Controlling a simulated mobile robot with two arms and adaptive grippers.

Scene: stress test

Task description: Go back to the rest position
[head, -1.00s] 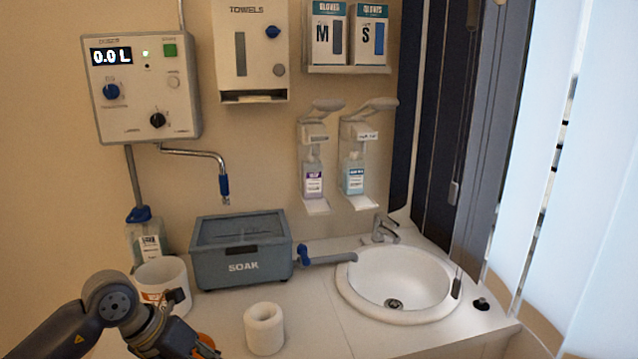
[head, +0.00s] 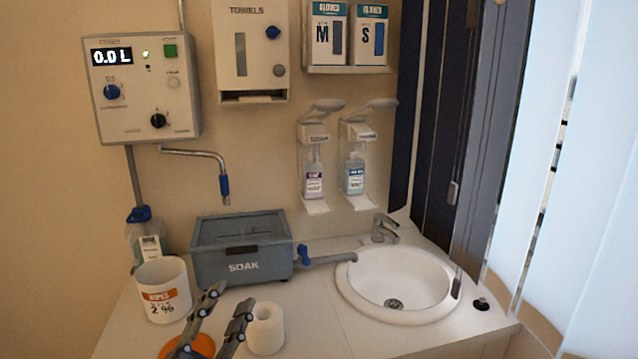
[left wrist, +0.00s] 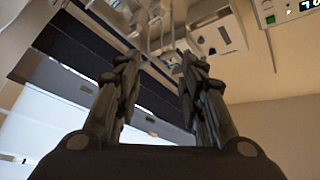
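My left gripper (head: 222,312) is at the bottom of the head view, with two dark fingers pointing up and apart. It is open, with nothing between the fingers. The rest of my left arm is below the picture. My right gripper is in neither view.
A white wipes tub (head: 163,292), an orange round piece (head: 190,348) partly behind the fingers, and a white roll (head: 266,330) are close to the gripper. The grey SOAK box (head: 243,268) and basin (head: 400,282) are behind.

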